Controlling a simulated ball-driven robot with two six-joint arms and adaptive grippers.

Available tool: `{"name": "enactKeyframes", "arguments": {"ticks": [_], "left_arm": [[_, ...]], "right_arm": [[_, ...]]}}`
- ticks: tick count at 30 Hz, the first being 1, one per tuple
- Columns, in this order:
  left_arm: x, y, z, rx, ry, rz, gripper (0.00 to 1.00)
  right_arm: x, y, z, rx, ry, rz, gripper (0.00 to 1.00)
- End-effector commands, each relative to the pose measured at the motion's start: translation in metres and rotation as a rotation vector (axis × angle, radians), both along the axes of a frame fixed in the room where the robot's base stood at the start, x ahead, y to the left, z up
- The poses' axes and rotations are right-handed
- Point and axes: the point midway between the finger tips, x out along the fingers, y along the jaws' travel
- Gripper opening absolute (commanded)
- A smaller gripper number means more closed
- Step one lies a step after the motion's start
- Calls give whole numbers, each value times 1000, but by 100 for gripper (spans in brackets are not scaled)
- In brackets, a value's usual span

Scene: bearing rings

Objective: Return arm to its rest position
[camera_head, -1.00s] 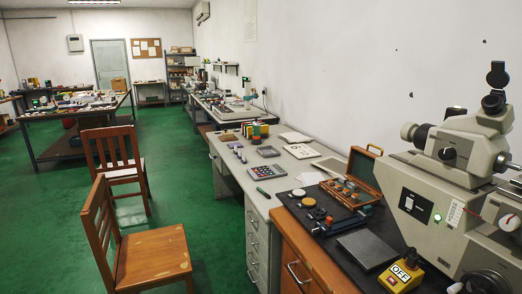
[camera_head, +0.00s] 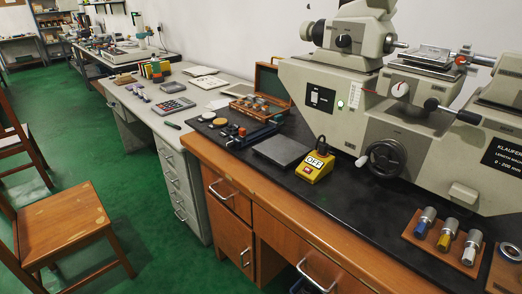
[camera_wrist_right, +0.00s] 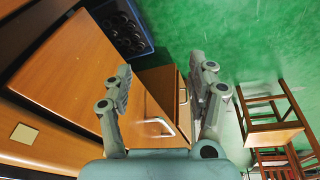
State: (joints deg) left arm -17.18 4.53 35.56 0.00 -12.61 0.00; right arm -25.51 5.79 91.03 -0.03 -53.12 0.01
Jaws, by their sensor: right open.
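My right gripper (camera_wrist_right: 160,95) shows in the right wrist view. Its two grey fingers are spread apart with nothing between them. Behind the gap are the wooden front of a bench cabinet (camera_wrist_right: 75,70) and a metal drawer handle (camera_wrist_right: 152,127); the gripper appears apart from them. Neither gripper shows in the head view, and my left gripper is in no view.
A measuring machine (camera_head: 430,130) stands on the black bench top (camera_head: 350,200). A yellow box marked OFF (camera_head: 312,172), a grey plate (camera_head: 281,150) and an open wooden case (camera_head: 268,85) are there too. A wooden chair (camera_head: 62,225) stands on the green floor (camera_head: 150,215), which is otherwise open beside the bench.

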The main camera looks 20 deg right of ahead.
Motion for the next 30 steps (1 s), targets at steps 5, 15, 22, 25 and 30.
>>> {"name": "enactKeyframes", "arguments": {"ticks": [5, 15, 22, 25, 30], "left_arm": [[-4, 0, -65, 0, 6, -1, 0], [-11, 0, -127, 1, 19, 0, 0], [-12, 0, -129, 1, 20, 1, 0], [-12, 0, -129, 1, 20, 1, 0], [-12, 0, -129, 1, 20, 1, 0]], "right_arm": [[-62, -7, -155, 3, 60, -13, 58], [-180, -11, -292, 10, 126, -29, 58], [-191, -11, -297, 11, 132, -30, 58], [-191, -11, -297, 11, 132, -30, 58], [-191, -11, -297, 11, 132, -30, 58]]}}
